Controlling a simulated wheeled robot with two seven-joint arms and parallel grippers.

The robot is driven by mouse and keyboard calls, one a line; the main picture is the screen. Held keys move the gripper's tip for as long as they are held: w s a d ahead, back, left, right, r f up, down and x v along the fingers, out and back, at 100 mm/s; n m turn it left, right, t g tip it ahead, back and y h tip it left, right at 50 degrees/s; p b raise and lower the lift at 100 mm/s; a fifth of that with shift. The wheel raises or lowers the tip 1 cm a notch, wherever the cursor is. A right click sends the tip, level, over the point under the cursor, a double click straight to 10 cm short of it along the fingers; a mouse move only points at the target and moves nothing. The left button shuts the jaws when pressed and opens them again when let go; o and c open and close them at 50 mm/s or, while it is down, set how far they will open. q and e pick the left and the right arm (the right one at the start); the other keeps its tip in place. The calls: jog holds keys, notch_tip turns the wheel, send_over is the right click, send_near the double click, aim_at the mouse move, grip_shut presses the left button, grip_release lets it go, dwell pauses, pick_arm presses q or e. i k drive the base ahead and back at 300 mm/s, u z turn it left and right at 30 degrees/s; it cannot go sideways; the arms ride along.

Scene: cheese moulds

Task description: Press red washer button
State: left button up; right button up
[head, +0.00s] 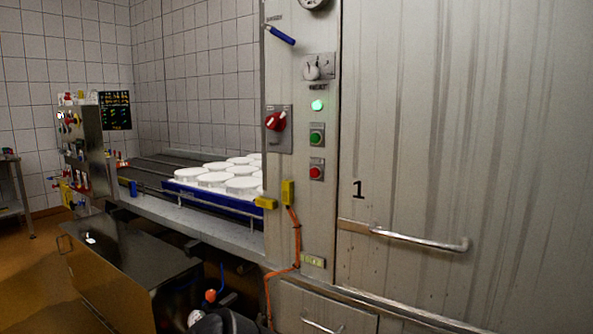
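The red washer button (316,173) sits in a small grey box on the steel control column, left of the large door. A green button (316,139) is right above it, and a lit green lamp (317,105) is above that. Nothing covers the red button and nothing touches it. I cannot tell from this view whether it is pushed in. Neither of my grippers can be made out in the head view.
A large red rotary switch (276,121) sits left of the buttons. A door handle (415,239) sticks out at right. White moulds (243,186) stand in a blue tray on the conveyor at left. An orange cable (297,240) runs down the column. A dark object fills the bottom middle.

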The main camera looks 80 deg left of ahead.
aim_at(314, 172)
jog(key=u, duration=2.45)
